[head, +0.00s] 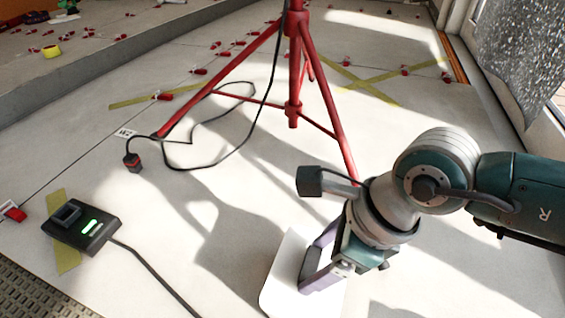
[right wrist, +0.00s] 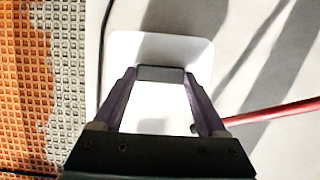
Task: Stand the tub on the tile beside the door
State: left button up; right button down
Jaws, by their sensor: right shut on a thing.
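The white tub (head: 283,268) with rounded corners is at the bottom centre of the head view, partly hidden by my right gripper (head: 318,272). In the right wrist view, the tub (right wrist: 192,50) lies under the fingers, and a dark grey grip bar (right wrist: 160,73) sits between the tips of my right gripper (right wrist: 160,80). The gripper is shut on this bar. I cannot tell whether the tub touches the floor. The door (head: 520,55), with a speckled pane, is at the upper right. My left gripper is not in view.
A red tripod (head: 294,70) stands just beyond the gripper, with a black cable around it. A dark device (head: 82,228) with green lights lies left on yellow tape. Yellow tape (head: 370,82) forms a cross near the door. Red tile clips dot the joints. Orange matting (right wrist: 25,80) lies left in the wrist view.

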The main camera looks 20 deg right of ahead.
jog(key=shift+w, duration=0.1)
grip_release()
jog(key=shift+f, duration=0.1)
